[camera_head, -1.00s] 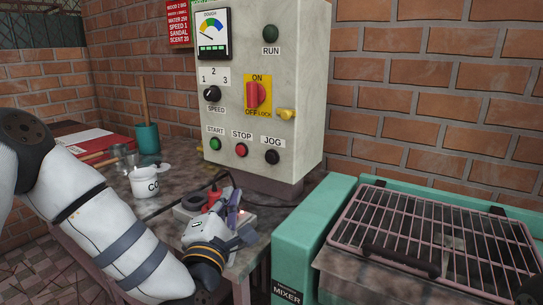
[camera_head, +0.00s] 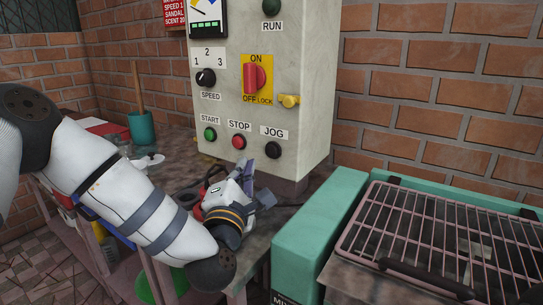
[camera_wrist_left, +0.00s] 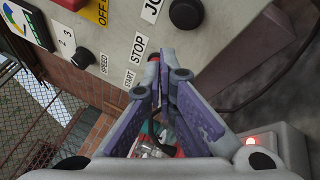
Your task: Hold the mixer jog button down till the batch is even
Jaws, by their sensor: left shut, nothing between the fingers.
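The black JOG button (camera_head: 273,150) is at the lower right of the pale control box (camera_head: 310,100), below its JOG label. It also shows at the top of the left wrist view (camera_wrist_left: 186,13). My left gripper (camera_head: 246,164) is shut and empty, its fingers pointing up toward the box's lower front. In the left wrist view its closed fingertips (camera_wrist_left: 162,72) are below the JOG button and overlap the red STOP button (camera_wrist_left: 153,57), apart from JOG. The teal mixer (camera_head: 315,235) with a pink wire guard (camera_head: 440,235) stands at the right. Its batch cannot be made out.
The green START button (camera_head: 210,134) and red STOP button sit left of JOG. The red ON/OFF switch (camera_head: 255,78) and yellow lock (camera_head: 289,101) are above. A power block with a lit red lamp (camera_wrist_left: 249,141) and cables lie under the gripper. A green cup (camera_head: 141,127) stands at the left.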

